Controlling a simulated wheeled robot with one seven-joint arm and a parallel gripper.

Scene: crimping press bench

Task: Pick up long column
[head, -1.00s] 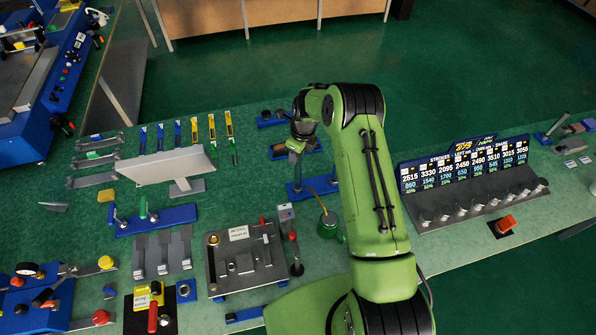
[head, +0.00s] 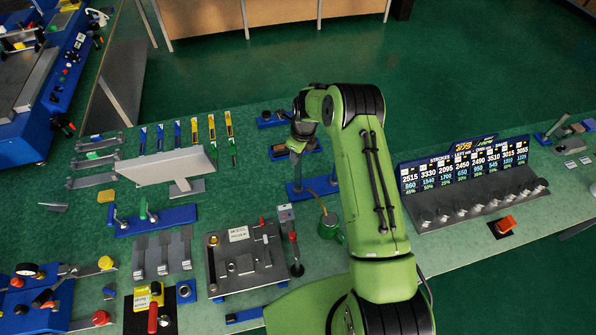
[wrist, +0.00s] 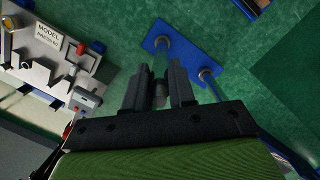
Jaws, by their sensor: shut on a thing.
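My gripper (wrist: 160,88) is shut on a short visible piece of grey cylinder (wrist: 160,96), which I take to be the long column. The rest of it is hidden by the fingers and the hand. In the head view my gripper (head: 296,148) points down above the blue stand (head: 312,188), with a thin grey column (head: 297,172) below it. The wrist view shows the blue stand (wrist: 178,62) beyond the fingers, with slim posts on it. I cannot tell whether the held column touches the stand.
A grey fixture plate with a label (head: 238,262) lies left of the stand. A green can (head: 329,226) stands just in front. A dial rack with a display board (head: 462,180) is at right.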

